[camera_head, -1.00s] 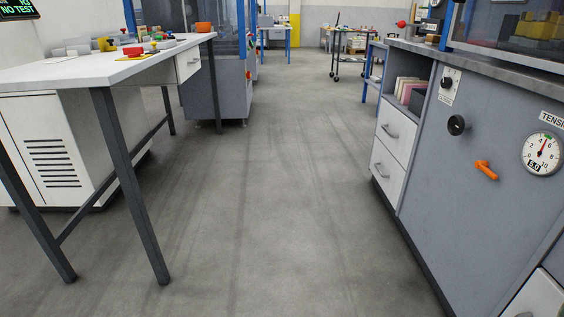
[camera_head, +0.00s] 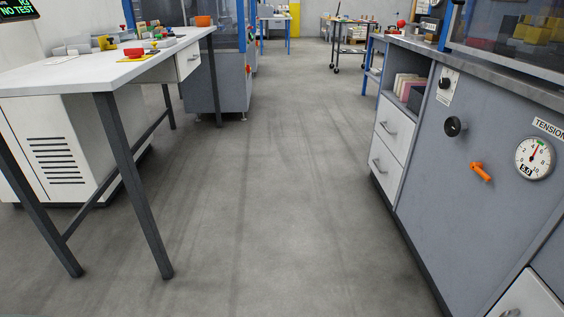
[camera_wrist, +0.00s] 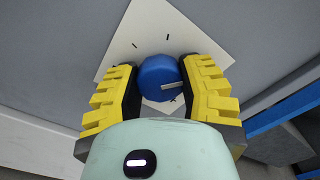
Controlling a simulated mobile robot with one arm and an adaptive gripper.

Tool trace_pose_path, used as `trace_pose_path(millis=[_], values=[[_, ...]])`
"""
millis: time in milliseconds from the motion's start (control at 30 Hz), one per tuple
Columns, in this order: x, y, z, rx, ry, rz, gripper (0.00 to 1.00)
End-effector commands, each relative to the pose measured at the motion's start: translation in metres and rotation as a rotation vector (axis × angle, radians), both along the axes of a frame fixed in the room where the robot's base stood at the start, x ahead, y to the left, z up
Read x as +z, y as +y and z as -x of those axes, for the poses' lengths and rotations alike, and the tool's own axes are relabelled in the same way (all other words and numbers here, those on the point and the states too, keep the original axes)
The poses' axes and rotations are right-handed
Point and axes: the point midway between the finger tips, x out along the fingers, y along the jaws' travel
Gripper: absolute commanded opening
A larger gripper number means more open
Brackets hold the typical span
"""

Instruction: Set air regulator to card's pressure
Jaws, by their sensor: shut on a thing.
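In the wrist view, my gripper (camera_wrist: 160,92) has its yellow and black fingers on both sides of a round blue knob (camera_wrist: 157,72), shut on it. The knob has a pale pointer line that points to the right and slightly up in the picture. Behind it is a white plate (camera_wrist: 138,32) with short black tick marks, fixed to a grey panel. My gripper is not seen in the head view. No pressure card can be made out in these frames.
In the head view, a grey cabinet (camera_head: 435,190) on the right carries a gauge (camera_head: 533,158) marked 5.0, an orange lever (camera_head: 481,171) and a black knob (camera_head: 455,126). A white table (camera_head: 75,79) with small coloured parts stands at left. The floor (camera_head: 255,200) between is clear.

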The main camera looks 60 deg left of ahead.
Motion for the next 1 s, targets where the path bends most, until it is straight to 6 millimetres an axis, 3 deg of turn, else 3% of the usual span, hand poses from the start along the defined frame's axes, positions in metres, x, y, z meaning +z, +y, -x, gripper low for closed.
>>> trace_pose_path(millis=[433,1000], values=[[0.0001,0.0004,0.0,0.003,-0.15,-0.25,0.04],[0.0003,0.0001,-0.0002,0.003,-0.189,-0.308,0.03]])
